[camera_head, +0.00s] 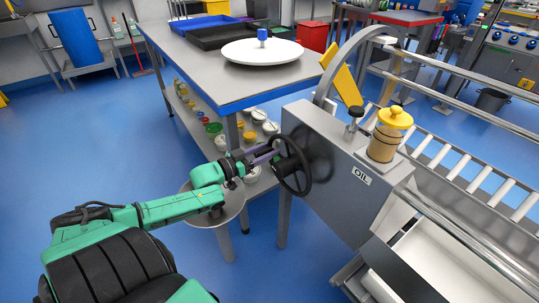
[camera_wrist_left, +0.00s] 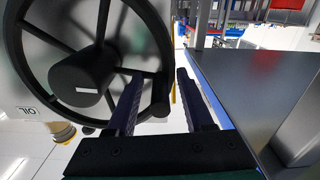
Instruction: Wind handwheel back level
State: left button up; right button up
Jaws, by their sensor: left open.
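The black handwheel (camera_head: 288,166) is mounted on the left end of the grey machine housing marked OIL (camera_head: 340,165). In the left wrist view the handwheel (camera_wrist_left: 84,76) fills the left side, with its round hub, spokes and thick rim. My left gripper (camera_head: 273,153) reaches in from the left, close to the wheel. In the wrist view its two fingers (camera_wrist_left: 160,74) are apart, with the right part of the rim and a dark knob-like part showing between them. I cannot tell whether either finger touches the rim. My right gripper is not in view.
A table (camera_head: 190,60) with a blue edge stands behind my left arm, carrying trays and a white disc (camera_head: 262,52). A round metal stand (camera_head: 215,208) is below my forearm. A yellow-capped oil jar (camera_head: 388,135) sits on the housing. Blue floor is clear at left.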

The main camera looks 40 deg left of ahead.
pick_arm(q)
jog(key=shift+w+d, duration=0.15)
jog(key=shift+w, duration=0.35)
grip_shut()
jog(key=shift+f, duration=0.1)
